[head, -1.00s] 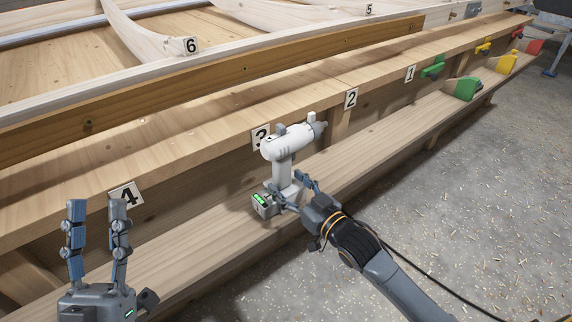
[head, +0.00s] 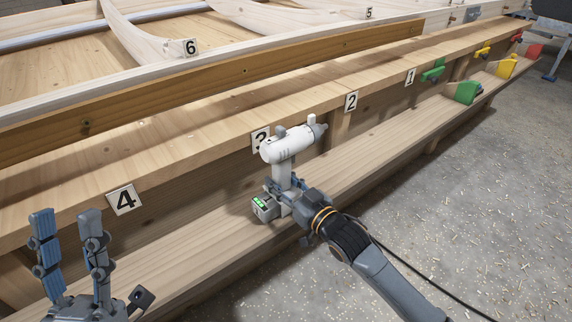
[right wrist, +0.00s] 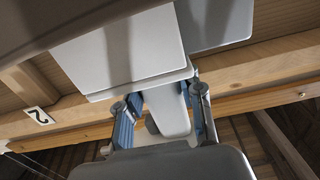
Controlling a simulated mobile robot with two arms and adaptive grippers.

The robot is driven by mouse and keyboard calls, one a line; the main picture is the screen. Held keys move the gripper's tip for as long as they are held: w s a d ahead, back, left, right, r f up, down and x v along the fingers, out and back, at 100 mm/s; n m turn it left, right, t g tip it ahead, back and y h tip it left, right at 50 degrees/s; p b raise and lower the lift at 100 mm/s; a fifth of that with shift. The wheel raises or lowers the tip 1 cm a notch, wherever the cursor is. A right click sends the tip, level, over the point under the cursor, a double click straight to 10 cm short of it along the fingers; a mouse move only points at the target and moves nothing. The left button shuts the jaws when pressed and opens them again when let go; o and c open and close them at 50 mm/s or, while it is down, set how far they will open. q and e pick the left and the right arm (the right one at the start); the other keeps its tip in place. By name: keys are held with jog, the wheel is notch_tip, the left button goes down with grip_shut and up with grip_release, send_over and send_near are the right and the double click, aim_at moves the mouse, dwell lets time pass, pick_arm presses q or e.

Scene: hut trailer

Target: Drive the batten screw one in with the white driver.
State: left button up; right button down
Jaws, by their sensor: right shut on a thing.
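The white driver (head: 287,148) stands upright by the lower shelf, its grey nose pointing right and a green light on its base. My right gripper (head: 281,188) is shut on the driver's handle, just above the base. In the right wrist view, its blue-padded fingers (right wrist: 165,108) are on both sides of the pale handle (right wrist: 168,110). My left gripper (head: 66,222) is open and empty at the lower left, away from the driver. A brown batten (head: 220,82) lies along the bench, with small dark spots. I cannot tell which is batten screw one.
Number plates mark the bench edge, among them plate 4 (head: 123,199), plate 2 (head: 351,101) and plate 1 (head: 410,76). Green (head: 467,92), yellow (head: 507,66) and red holders stand farther right on the lower shelf (head: 385,150). The floor at right is open, with scattered chips.

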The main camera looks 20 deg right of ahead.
jog(key=shift+r, duration=0.25)
